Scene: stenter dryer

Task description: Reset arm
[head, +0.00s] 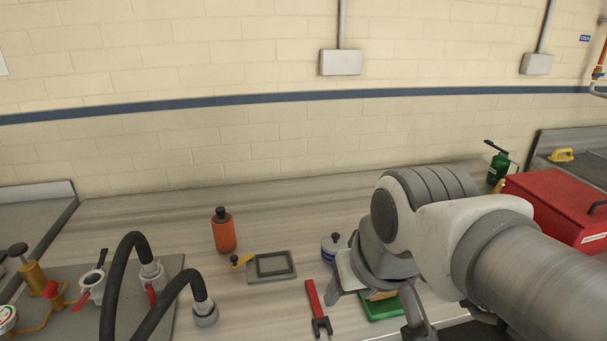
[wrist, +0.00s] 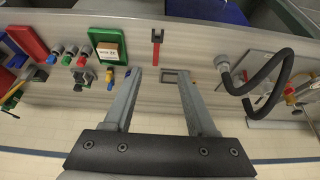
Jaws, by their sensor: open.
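My arm enters from the right in the head view and my gripper (head: 376,312) points down over the bench. In the wrist view its two fingers (wrist: 161,74) are spread wide with nothing between them. A red wrench-like tool (head: 317,306) lies left of the gripper; it also shows in the wrist view (wrist: 157,42). A green tray (head: 384,308), partly hidden behind the gripper, holds a small cardboard box (wrist: 110,52).
An orange bottle (head: 223,232) and a grey frame (head: 272,265) are on the bench. Black hoses (head: 125,265) rise at left. A red toolbox (head: 556,208) and a green oil can (head: 498,166) stand at right. The bench's back middle is clear.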

